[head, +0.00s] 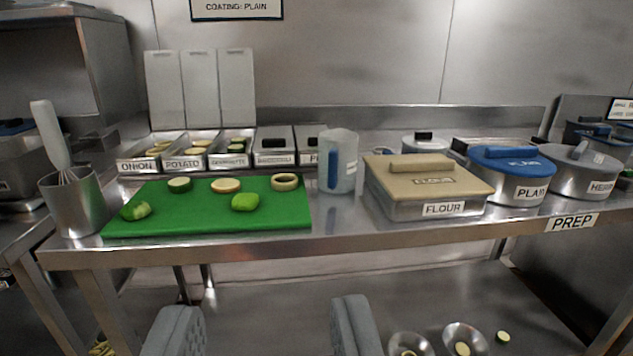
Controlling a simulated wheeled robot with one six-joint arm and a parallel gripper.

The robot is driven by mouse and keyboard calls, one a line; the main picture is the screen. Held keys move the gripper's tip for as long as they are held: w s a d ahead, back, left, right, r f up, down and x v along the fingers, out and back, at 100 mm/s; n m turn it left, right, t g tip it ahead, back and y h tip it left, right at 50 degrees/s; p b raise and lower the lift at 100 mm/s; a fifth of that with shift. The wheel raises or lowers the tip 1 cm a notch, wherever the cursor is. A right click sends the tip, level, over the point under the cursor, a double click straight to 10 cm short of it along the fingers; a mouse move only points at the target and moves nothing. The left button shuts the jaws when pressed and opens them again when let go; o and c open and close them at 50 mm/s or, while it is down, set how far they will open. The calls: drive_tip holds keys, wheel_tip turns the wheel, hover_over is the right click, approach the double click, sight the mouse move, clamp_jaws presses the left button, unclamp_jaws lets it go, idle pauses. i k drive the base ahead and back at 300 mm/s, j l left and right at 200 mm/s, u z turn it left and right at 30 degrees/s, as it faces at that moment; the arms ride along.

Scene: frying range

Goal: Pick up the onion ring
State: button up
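The onion ring (285,182) looks like a pale ring with a darker hollow middle. It lies at the back right corner of the green cutting board (210,220) on the prep table. My gripper (265,328) shows as two grey fingers at the bottom edge of the view. They are wide apart with nothing between them. The gripper is in front of the table, nearer than the board and well apart from the ring. Nothing hides the ring from this view.
A pale potato-like slice (226,186), a dark-rimmed slice (179,184) and green pieces (245,202) share the board. A clear jug (338,160) stands close right of the ring, then the flour bin (425,187). A whisk pot (75,203) stands left. Labelled pans line the back.

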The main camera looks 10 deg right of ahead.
sight(291, 179)
drive_tip(key=i+l, duration=0.1)
drive_tip(key=i, duration=0.75)
